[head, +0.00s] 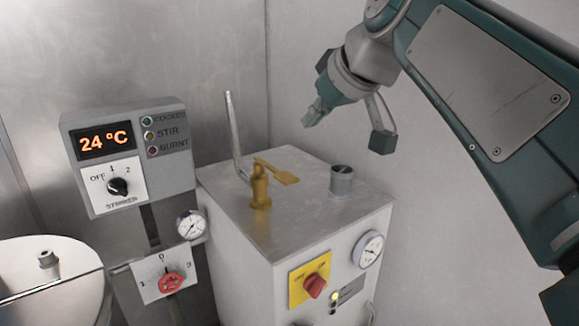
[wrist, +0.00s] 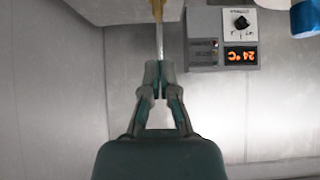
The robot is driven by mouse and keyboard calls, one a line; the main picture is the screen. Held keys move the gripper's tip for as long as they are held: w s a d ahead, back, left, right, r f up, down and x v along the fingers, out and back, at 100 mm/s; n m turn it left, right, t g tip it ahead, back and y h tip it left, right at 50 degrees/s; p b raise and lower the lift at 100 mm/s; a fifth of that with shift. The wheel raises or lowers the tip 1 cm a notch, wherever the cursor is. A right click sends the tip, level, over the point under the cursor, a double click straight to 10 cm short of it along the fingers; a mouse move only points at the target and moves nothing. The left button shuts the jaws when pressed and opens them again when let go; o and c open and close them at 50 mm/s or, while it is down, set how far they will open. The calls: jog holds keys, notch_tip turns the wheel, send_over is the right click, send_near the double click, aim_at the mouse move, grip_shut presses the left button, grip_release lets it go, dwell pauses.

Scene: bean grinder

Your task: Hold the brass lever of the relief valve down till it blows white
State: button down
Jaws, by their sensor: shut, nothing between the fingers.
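The brass relief valve (head: 260,188) stands upright on top of the steel box. Its brass lever (head: 280,172) sticks out to the right with a flat paddle end. No white plume shows at the valve. My gripper (head: 309,117) is shut and empty, above and to the right of the lever and clearly apart from it. In the wrist view my gripper (wrist: 159,66) points toward a bit of brass (wrist: 157,7) at the top edge; most of the valve is out of that frame.
A thin steel pipe (head: 232,130) rises behind the valve. A short metal cap (head: 342,180) stands right of the lever. A control panel (head: 125,155) reading 24 °C is at left. The box front has a red switch (head: 315,285) and a gauge (head: 370,250). A round vessel (head: 50,285) is lower left.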

send_over(284, 174)
jog(key=s+d, duration=0.1)
jog(key=s, duration=0.1)
jog(key=f, duration=0.6)
jog(key=shift+d+f, duration=0.2)
jog(key=shift+f, duration=0.2)
jog(key=f, duration=0.3)
jog(key=shift+w+a+f, duration=0.15)
jog(key=shift+a+f, duration=0.05)
jog(key=shift+a, duration=0.2)
jog(key=shift+d+f, duration=0.35)
jog(key=shift+f, duration=0.1)
jog(key=shift+a, duration=0.1)
